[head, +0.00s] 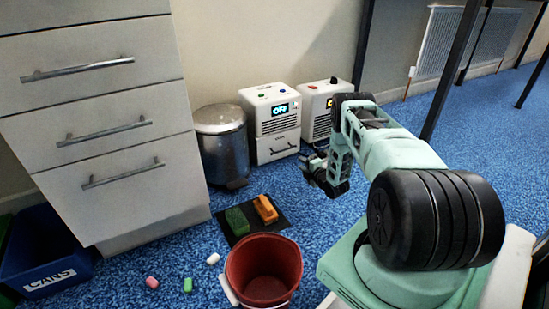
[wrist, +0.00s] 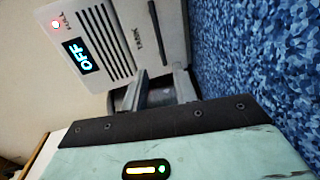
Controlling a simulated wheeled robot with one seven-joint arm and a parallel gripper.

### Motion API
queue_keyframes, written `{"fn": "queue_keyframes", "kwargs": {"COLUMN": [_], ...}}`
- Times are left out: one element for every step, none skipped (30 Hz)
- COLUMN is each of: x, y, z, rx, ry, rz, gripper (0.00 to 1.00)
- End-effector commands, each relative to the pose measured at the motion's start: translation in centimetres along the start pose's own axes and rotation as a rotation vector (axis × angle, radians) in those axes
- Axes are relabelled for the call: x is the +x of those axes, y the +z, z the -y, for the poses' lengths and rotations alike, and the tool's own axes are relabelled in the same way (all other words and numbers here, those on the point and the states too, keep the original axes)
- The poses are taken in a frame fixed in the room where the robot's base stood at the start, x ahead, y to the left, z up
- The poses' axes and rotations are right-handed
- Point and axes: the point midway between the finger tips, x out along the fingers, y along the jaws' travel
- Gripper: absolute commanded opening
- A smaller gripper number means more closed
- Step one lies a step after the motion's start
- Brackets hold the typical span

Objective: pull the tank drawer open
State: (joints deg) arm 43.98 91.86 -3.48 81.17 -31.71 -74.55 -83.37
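A white machine (head: 271,110) with a lit display reading OFF stands on the floor against the wall. Its tank drawer (head: 279,145) is the lower front panel, with a dark horizontal handle, and looks shut. In the wrist view the machine is turned on its side, with the word TANK beside the drawer's dark handle (wrist: 159,26). My gripper (head: 314,165) is in front of the machine, low and to the right of the drawer. In the wrist view its two fingers (wrist: 158,90) are apart with nothing between them, short of the handle and not touching it.
A second white machine (head: 322,101) stands close on the right, partly behind my arm. A metal bin (head: 222,148) stands on the left. A dark mat with green and orange blocks, a red bucket (head: 264,270) and several small pieces lie on the blue floor. Drawers (head: 95,105) rise at left.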

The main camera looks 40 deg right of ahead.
Motion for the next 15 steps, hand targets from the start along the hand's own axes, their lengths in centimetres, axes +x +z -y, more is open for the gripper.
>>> {"fn": "queue_keyframes", "kwargs": {"x": [0.4,0.6,1.1,1.5,2.0,2.8,3.4,4.0,4.8,5.5,6.1,6.9,7.5,8.1,8.9], "y": [0.0,0.0,0.0,0.0,0.0,0.0,0.0,0.0,0.0,0.0,0.0,0.0,-0.1,-0.1,-0.1], "z": [0.1,0.1,0.2,0.2,0.2,0.3,0.3,0.4,0.5,0.5,0.5,0.5,0.5,0.5,0.5], "rx": [-0.002,-0.002,-0.002,-0.002,-0.001,0.0,-0.001,-0.001,-0.001,0.0,0.0,-0.001,-0.001,0.0,0.001], "ry": [0.003,0.004,0.003,0.004,0.005,0.004,0.006,0.005,0.005,0.006,0.004,0.004,0.004,0.004,0.005], "rz": [0.0,-0.001,-0.001,-0.001,-0.001,-0.001,-0.001,-0.001,-0.001,-0.001,-0.001,-0.001,-0.001,-0.001,-0.001], "gripper": [0.28,0.28,0.28,0.28,0.28,0.28,0.28,0.28,0.28,0.28,0.28,0.28,0.28,0.28,0.28]}}
